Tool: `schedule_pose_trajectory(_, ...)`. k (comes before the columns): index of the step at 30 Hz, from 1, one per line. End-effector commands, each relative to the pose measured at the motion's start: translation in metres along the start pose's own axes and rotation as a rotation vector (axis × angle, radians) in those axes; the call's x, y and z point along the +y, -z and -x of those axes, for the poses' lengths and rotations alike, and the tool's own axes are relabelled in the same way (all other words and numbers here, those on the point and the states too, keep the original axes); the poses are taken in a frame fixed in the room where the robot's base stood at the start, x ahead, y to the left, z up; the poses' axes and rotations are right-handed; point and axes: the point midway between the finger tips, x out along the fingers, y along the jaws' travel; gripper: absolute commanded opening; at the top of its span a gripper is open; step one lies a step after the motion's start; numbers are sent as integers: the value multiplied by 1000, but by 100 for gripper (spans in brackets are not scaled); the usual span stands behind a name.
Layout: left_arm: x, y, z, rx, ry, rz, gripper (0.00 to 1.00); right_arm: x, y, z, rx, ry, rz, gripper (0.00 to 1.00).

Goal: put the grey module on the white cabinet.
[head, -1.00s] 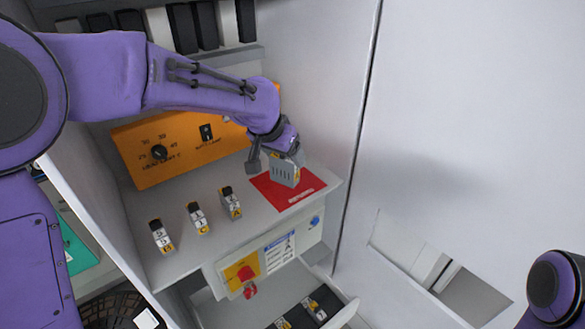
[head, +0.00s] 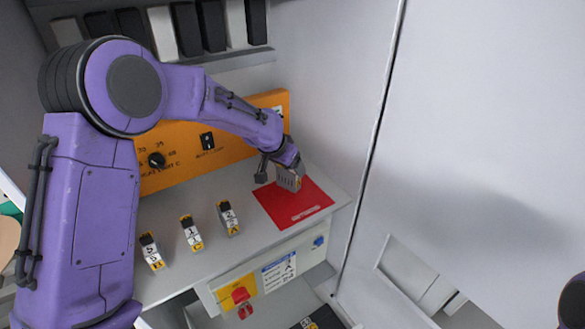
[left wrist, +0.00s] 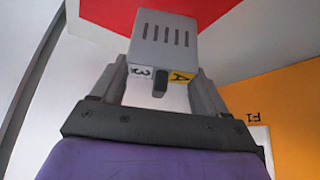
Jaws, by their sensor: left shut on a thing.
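The grey module (head: 290,180) is a small slotted box with white and yellow labels that read 3 and A in the left wrist view (left wrist: 165,40). My left gripper (head: 277,174) is shut on it, with one finger on each side. The module is over the far part of a red mat (head: 300,206). Whether it touches the mat cannot be told. The mat lies on a pale worktop (head: 235,252) inside an open cabinet. Large white panels (head: 490,120) stand at the right; which part is the white cabinet is not clear. My right gripper is out of view.
Several small modules with black tops and yellow labels, one nearest the mat (head: 228,218), stand in a row left of it. An orange control panel (head: 215,165) rises behind. A red switch (head: 240,294) is on the front. The worktop in front of the row is clear.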

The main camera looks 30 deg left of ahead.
Motion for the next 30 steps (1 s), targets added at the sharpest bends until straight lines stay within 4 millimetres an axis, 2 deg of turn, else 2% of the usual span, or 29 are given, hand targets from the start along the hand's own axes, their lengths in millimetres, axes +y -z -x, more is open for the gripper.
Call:
schedule_pose_trajectory(1, 0, -6, -11, -6, -1, 1, 39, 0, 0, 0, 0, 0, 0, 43)
schedule_pose_trajectory(3, 1, -10, -19, -4, -2, 1, 39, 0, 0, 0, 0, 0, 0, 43)
schedule_pose_trajectory(10, 0, -10, -20, -3, -1, 1, 39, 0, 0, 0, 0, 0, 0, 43)
schedule_pose_trajectory(11, 0, -10, -20, -4, -1, 1, 81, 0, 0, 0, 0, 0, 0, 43)
schedule_pose_trajectory(12, 0, -10, -20, -4, -1, 1, 94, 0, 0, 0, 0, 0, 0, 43)
schedule_pose_trajectory(13, 0, -10, -20, -4, -1, 1, 100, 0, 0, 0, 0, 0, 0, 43)
schedule_pose_trajectory(23, 0, -10, -14, -2, 0, 1, 100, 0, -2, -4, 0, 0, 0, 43)
schedule_pose_trajectory(26, 0, -11, 2, 1, 0, 0, 100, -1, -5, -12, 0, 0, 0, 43)
schedule_pose_trajectory(30, 0, -10, 40, 4, 1, 0, 100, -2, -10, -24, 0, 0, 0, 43)
